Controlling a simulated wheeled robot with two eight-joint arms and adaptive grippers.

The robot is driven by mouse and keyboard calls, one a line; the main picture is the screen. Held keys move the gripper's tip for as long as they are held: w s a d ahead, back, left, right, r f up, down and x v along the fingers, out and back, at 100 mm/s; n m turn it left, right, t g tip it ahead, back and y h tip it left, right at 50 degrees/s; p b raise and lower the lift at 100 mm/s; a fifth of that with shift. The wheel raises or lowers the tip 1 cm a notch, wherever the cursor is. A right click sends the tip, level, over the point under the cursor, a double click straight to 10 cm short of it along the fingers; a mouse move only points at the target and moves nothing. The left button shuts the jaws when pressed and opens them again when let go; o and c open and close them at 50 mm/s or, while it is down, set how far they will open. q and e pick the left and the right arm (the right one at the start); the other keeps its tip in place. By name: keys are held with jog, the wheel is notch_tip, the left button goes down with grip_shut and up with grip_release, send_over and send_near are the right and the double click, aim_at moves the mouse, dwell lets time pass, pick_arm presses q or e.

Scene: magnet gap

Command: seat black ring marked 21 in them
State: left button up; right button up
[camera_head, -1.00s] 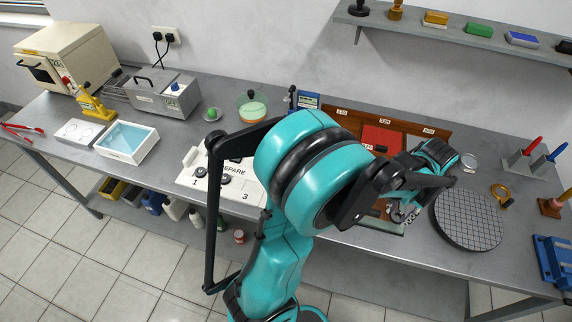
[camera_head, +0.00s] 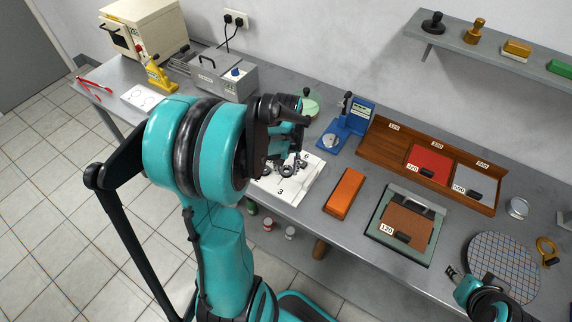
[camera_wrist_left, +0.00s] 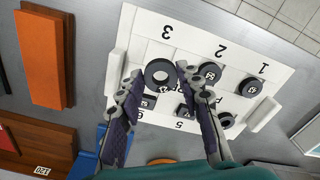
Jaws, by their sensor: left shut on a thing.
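My left gripper (camera_wrist_left: 157,76) is shut on a black ring (camera_wrist_left: 160,73) above the white board. The mark on this ring is not readable, and I cannot tell whether it touches the board. The board (camera_wrist_left: 135,58) carries numbers and several dark round pieces (camera_wrist_left: 209,72), some with white labels. In the head view, my left gripper (camera_head: 290,160) is over the board (camera_head: 298,193), and my arm hides much of it. The tip of my right arm shows at the lower right in the head view, with its gripper (camera_head: 455,273) too unclear to read.
An orange block (camera_head: 345,193) lies right of the board. Beyond it are a green-edged plate (camera_head: 385,245) with a brown sheet, a wooden tray (camera_head: 385,150) and a round gridded disc (camera_head: 500,262). A blue stand (camera_head: 340,133) is behind. Bare bench lies between them.

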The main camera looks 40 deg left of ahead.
aim_at(287, 184)
pick_arm(q)
jog(key=shift+s+d, duration=0.1)
jog(key=shift+d, duration=0.05)
jog(key=shift+f+b, duration=2.45)
jog(key=shift+f, duration=0.4)
jog(key=shift+f, duration=0.15)
jog(key=o, duration=1.2)
jog(key=shift+c, duration=0.2)
jog(key=shift+c, duration=0.6)
jog(key=c, duration=0.4)
